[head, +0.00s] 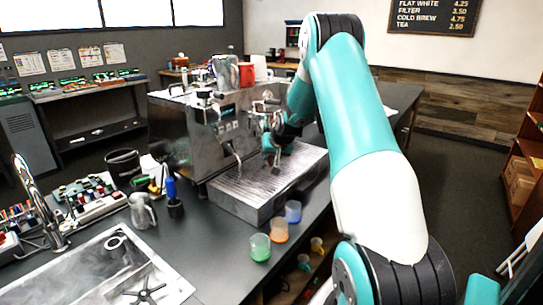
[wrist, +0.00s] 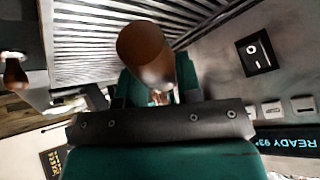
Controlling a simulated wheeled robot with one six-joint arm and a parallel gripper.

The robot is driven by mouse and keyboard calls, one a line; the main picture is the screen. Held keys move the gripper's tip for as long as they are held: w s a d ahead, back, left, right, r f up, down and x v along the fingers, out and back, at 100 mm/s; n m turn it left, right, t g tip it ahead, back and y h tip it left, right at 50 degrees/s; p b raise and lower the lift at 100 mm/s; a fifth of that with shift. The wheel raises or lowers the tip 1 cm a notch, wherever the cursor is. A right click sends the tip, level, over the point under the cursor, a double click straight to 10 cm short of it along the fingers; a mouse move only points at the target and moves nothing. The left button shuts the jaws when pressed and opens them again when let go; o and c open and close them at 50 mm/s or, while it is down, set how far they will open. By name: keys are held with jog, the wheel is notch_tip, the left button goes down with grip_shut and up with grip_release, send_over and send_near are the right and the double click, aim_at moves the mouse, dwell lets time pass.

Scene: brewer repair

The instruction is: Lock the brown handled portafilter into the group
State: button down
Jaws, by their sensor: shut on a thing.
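The brown handle of the portafilter (wrist: 143,50) points toward the wrist camera, between the fingers of my gripper (wrist: 157,88). My gripper is shut on this handle. In the head view my gripper (head: 275,152) is at the front of the steel espresso machine (head: 215,132), just under the group area and above the drip tray (head: 250,188). My arm and gripper cover most of the portafilter and the group there. I cannot tell whether the portafilter's head is seated in the group.
Green (head: 260,247), orange (head: 278,230) and blue (head: 293,211) cups stand on the counter before the drip tray. A steel pitcher (head: 142,210) stands at left. A red cup (head: 246,74) is on the machine's top. A steam wand (head: 233,160) hangs left of my gripper.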

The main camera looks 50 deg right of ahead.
jog(key=shift+r, duration=1.6)
dwell(3.8)
jog(key=s+d+n+y+p, duration=0.2)
jog(key=d+n+y+p, duration=0.2)
jog(key=d+n, duration=0.3)
jog(key=shift+d+n+y, duration=0.35)
jog(key=shift+n+y, duration=0.35)
jog(key=shift+n, duration=0.1)
dwell(0.8)
